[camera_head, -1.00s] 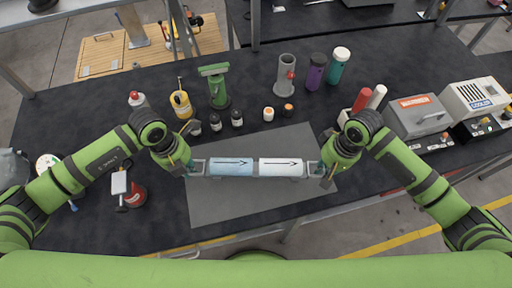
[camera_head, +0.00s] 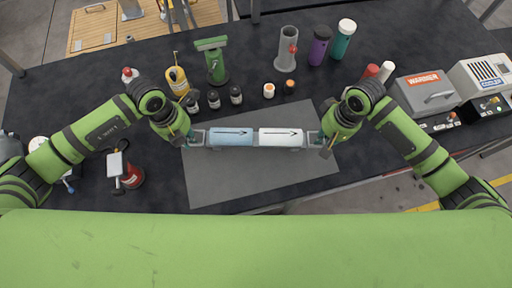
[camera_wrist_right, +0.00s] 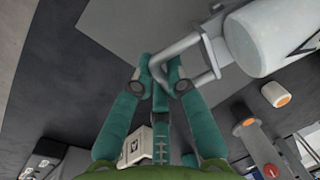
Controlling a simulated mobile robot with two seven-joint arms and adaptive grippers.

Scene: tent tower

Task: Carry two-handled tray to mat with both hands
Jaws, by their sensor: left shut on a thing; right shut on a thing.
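The two-handled tray (camera_head: 256,149) carries a light blue cylinder (camera_head: 231,137) and a white cylinder (camera_head: 281,138), each with a dark arrow. It looks about level and lies over the grey mat (camera_head: 240,180) in the head view. Its height above the mat is hard to tell. My left gripper (camera_head: 190,138) is shut on the left handle. My right gripper (camera_head: 321,139) is shut on the right handle. In the right wrist view, the right gripper's fingertips (camera_wrist_right: 160,72) meet at the grey handle (camera_wrist_right: 214,60). Exact finger contact is partly hidden.
Small jars (camera_head: 236,95), a green stand (camera_head: 214,62) and a yellow bottle (camera_head: 178,82) stand behind the mat. A grey tube holder (camera_head: 287,48) stands further back. A warmer box (camera_head: 425,92) is at right. A red can (camera_head: 132,177) is at left.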

